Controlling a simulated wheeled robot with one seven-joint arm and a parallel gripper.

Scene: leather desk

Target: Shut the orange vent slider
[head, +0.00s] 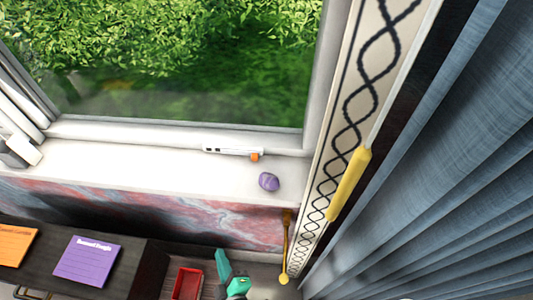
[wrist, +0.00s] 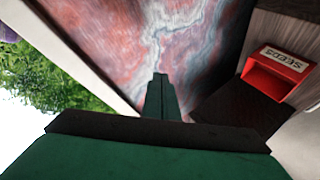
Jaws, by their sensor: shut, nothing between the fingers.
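The orange vent slider (head: 254,156) is a small knob at the right end of a white slotted vent strip (head: 225,149) on the window's lower frame. In the head view my green gripper (head: 221,254) is low in the picture, below the sill and well apart from the slider. In the wrist view its dark green fingers (wrist: 161,82) are together with nothing between them, in front of the marbled wall. The slider does not show in the wrist view.
A purple stone (head: 268,181) lies on the white sill (head: 150,180), below and right of the slider. A red seeds box (wrist: 278,72) is near my gripper. A yellow handle (head: 349,184) and blue curtain (head: 440,180) are at right.

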